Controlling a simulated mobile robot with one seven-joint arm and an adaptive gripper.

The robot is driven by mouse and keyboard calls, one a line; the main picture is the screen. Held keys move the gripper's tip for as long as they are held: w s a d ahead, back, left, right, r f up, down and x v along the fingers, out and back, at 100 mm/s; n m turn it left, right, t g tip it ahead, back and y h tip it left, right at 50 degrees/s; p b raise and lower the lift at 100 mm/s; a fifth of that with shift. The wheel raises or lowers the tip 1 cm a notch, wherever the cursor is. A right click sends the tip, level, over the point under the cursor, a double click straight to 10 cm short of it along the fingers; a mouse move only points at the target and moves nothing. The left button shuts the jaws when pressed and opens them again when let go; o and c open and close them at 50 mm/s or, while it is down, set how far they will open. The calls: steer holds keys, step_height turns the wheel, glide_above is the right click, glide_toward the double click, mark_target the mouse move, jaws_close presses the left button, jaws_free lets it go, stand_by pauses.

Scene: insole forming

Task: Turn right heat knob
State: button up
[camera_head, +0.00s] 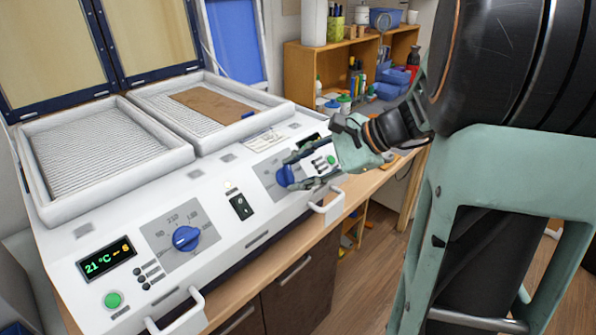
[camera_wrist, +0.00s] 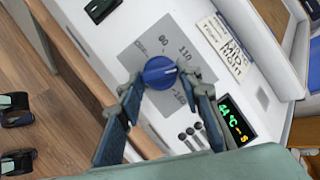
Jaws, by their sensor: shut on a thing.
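The right heat knob (camera_head: 285,176) is a round blue dial on a grey scale plate at the right of the white machine's front panel. It also shows in the wrist view (camera_wrist: 159,73), with printed numbers around it. My gripper (camera_head: 296,171) reaches in from the right. Its fingertips sit on both sides of the knob and are shut on it, as the wrist view (camera_wrist: 160,86) shows. The left heat knob (camera_head: 186,238), also blue, stands free on its own scale. The right display (camera_wrist: 236,122) glows with a temperature reading; the left display (camera_head: 106,258) reads 21 °C.
Two white-framed heating beds (camera_head: 92,150) lie on top of the machine; a brown sheet (camera_head: 212,104) rests on the right one. A black switch (camera_head: 241,207) sits between the knobs. White handles (camera_head: 328,203) stick out in front. A wooden shelf (camera_head: 305,70) stands behind.

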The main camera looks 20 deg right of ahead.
steer(key=shift+s+f+m+t, duration=0.1)
steer(key=shift+m+t, duration=0.3)
steer(key=shift+m, duration=0.65)
steer(key=shift+s+m+t, duration=0.1)
steer(key=shift+m+t, duration=0.3)
steer(key=shift+m, duration=0.65)
steer(key=o, duration=1.2)
steer(key=shift+c, duration=0.2)
steer(key=v, duration=1.2)
steer(key=shift+w, duration=0.15)
